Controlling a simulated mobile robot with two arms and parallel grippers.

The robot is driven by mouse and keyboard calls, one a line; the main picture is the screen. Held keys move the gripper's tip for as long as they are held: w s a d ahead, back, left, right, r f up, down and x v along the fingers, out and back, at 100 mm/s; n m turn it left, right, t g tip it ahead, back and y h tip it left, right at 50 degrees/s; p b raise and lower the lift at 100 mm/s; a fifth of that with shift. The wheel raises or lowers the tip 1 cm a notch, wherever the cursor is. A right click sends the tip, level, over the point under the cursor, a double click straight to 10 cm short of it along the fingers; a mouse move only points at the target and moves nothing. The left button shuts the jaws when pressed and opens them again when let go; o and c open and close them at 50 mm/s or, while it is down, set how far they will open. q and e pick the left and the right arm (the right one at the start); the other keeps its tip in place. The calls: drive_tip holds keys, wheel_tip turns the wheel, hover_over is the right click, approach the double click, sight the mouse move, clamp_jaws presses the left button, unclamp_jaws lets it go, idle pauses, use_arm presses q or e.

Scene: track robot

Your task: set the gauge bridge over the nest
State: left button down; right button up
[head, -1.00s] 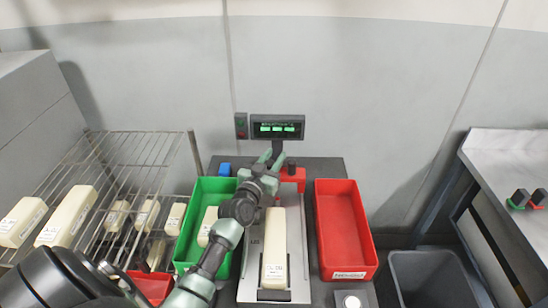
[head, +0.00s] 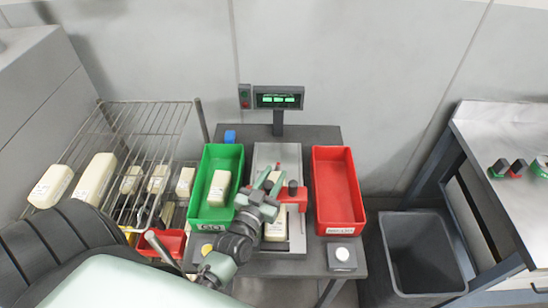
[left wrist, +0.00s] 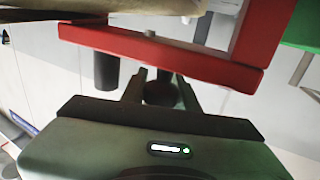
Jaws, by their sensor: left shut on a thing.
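The red gauge bridge (head: 293,194) is in my left gripper (head: 271,186), over the metal plate. It also shows in the left wrist view (left wrist: 165,55) as a red bar with an upright, close in front of the left gripper (left wrist: 162,82), whose fingers are shut on its dark knob. The nest seems to be the metal plate (head: 277,153). A long cream block (head: 275,232) lies on it, partly hidden by the gripper and bridge. I cannot tell whether the bridge touches the plate. My right gripper is not in view.
A green bin (head: 209,157) with a cream block stands left of the plate, an empty red bin (head: 335,165) to the right. A display (head: 278,98) stands behind. A wire rack (head: 150,125) with several blocks is at left; a grey bin (head: 388,250) is at right.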

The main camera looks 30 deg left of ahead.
use_arm(q)
drive_tip(key=shift+s+d, duration=0.35)
drive_tip(key=shift+s, duration=0.15)
drive_tip(key=shift+f, duration=0.15)
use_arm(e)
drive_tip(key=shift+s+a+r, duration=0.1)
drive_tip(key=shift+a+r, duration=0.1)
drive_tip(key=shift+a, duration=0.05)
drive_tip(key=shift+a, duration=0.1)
use_arm(q)
drive_tip(key=c, duration=1.2)
unclamp_jaws()
drive_tip(key=shift+o, duration=0.7)
drive_tip(key=shift+s, duration=0.2)
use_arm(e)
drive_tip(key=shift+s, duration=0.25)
